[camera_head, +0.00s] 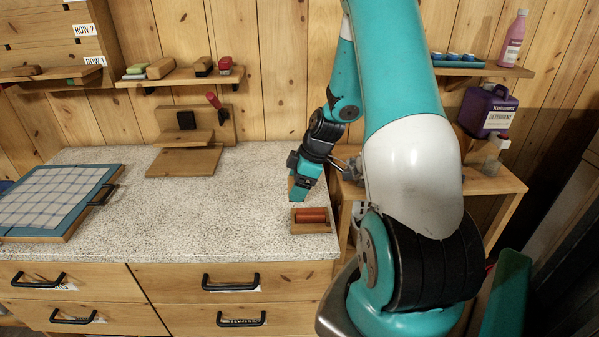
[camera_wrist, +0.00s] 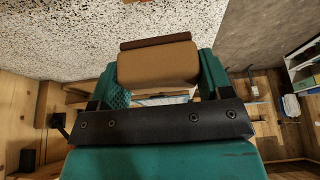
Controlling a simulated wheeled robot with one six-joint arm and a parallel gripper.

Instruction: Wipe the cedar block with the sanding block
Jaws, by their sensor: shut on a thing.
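My gripper (camera_head: 299,192) is above the right part of the speckled worktop, pointing down. In the wrist view its teal fingers are shut on a tan-brown block, which I take to be the sanding block (camera_wrist: 158,64). A darker brown strip runs along the block's far side. In the head view the gripper mostly hides the block; a tan edge (camera_head: 291,187) shows at its left. A reddish-brown piece, probably the cedar block (camera_head: 311,215), lies in a shallow wooden tray (camera_head: 325,228) near the worktop's front right corner, just in front of the gripper.
A blue-framed board with checked cloth (camera_head: 55,200) lies at the left of the worktop (camera_head: 220,220). A wooden stand (camera_head: 185,160) is at the back. A shelf (camera_head: 180,79) holds several blocks and brushes. A purple jug (camera_head: 487,110) stands at right. The worktop's middle is clear.

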